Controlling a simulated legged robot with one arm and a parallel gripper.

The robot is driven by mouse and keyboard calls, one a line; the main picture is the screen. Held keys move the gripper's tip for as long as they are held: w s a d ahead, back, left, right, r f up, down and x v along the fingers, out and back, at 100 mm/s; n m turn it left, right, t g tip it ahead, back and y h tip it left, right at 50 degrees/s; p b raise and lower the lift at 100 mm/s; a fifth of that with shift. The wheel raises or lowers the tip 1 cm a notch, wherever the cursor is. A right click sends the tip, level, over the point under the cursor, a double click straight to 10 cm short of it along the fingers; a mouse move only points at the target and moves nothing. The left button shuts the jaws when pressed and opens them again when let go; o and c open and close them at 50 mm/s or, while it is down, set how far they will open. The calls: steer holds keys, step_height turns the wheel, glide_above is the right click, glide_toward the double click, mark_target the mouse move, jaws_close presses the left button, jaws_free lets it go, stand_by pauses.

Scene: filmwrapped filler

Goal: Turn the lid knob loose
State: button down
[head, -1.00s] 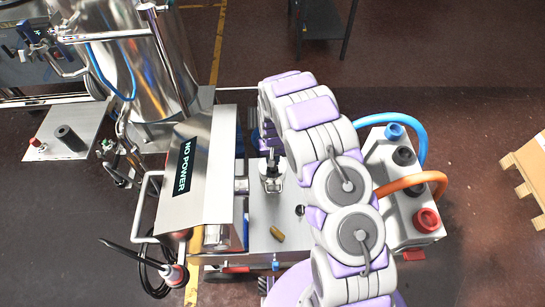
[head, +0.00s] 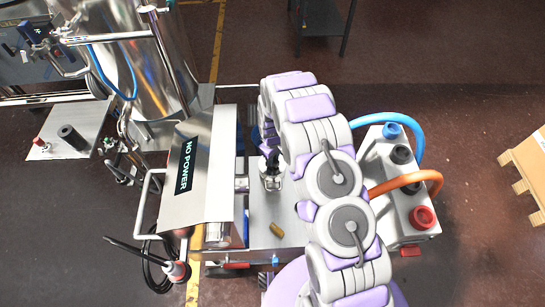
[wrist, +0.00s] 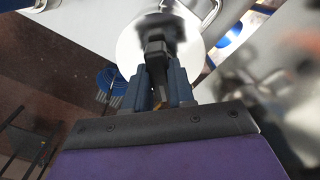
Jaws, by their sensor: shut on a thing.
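The lid (wrist: 128,45) is a round, shiny metal disc at the top middle of the wrist view. A black knob (wrist: 155,47) stands at its centre. My gripper (wrist: 158,72) has its dark blue fingers closed on the knob from below in the picture. The fingers hide part of the knob and the lid. In the head view, my gripper (head: 273,158) is small and dark beside my arm, over the metal bench top. The lid is mostly hidden there, and I cannot tell how far the knob is turned.
A steel housing marked NO POWER (head: 186,165) stands left of the gripper. A small brass-coloured piece (head: 277,229) lies on the bench top (head: 262,205). A grey box (head: 408,222) with blue and orange hoses is at right. A steel vessel (head: 135,75) stands at upper left.

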stand_by(0.5)
steer(key=c, duration=1)
jaws_free()
steer(key=shift+a, duration=0.15)
steer(key=shift+o, duration=0.2)
step_height(320, 180, up, 17)
steer(key=shift+p, duration=0.35)
steer(key=shift+r, duration=0.15)
